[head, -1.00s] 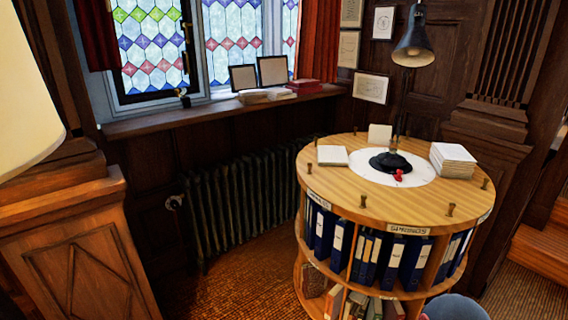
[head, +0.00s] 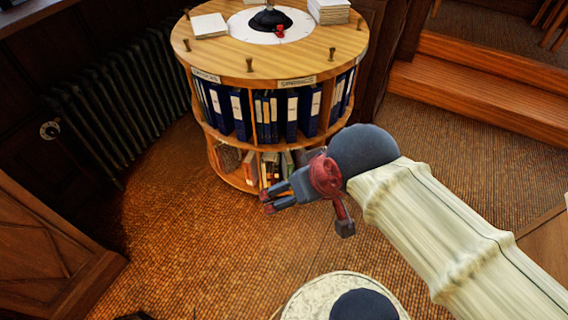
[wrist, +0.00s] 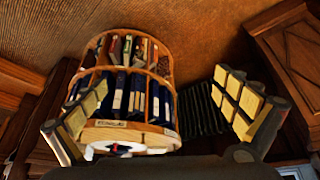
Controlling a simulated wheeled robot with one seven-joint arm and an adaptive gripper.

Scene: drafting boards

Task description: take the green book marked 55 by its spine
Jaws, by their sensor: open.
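The round wooden bookcase (head: 345,62) stands ahead of me, with several books of mixed colours on its lower shelf. One spine (head: 288,163) there looks greenish, but I cannot read a 55 on any book, so I cannot tell which is the green book. My gripper (head: 305,215) is in front of the lower shelf, apart from it and partly covering its right side. In the wrist view, which is upside down, my gripper (wrist: 160,105) has its two padded fingers wide apart with nothing between them. The bookcase lies beyond the fingers.
Blue binders (head: 290,115) fill the upper shelf. The bookcase top bears paper stacks (head: 329,11) and a lamp base (head: 271,19). A dark radiator (head: 110,115) is at the left, wooden steps (head: 475,95) at the right. The carpet (head: 190,240) before the bookcase is clear.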

